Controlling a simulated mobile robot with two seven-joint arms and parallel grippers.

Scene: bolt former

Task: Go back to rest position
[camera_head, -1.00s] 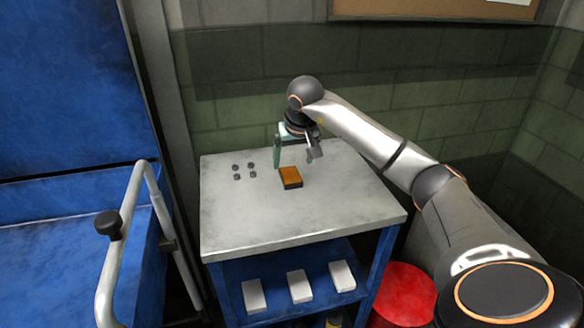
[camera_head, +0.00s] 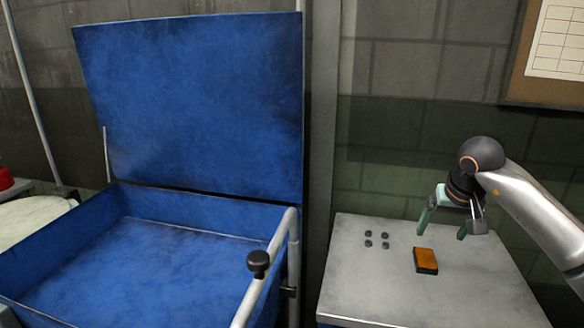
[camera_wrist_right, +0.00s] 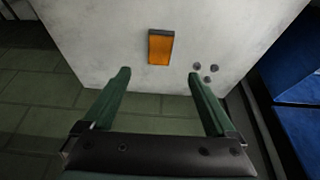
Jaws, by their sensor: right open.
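My right gripper (camera_head: 441,226) is open and empty above the back part of the grey table top, its two green fingers spread apart. It also shows in the right wrist view (camera_wrist_right: 158,84), with nothing between the fingers. An orange block with dark sides (camera_head: 426,260) lies on the table, in front of the gripper and apart from it. It also shows in the right wrist view (camera_wrist_right: 161,47), beyond the fingertips. My left gripper is not in view.
Several small dark bolt-like pieces (camera_head: 377,240) sit on the grey table (camera_head: 370,285), left of the block. A large blue bin (camera_head: 110,225) with its lid raised stands left, with a grey rail and black knob (camera_head: 258,262) at its near right. A notice board (camera_head: 545,92) hangs at right.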

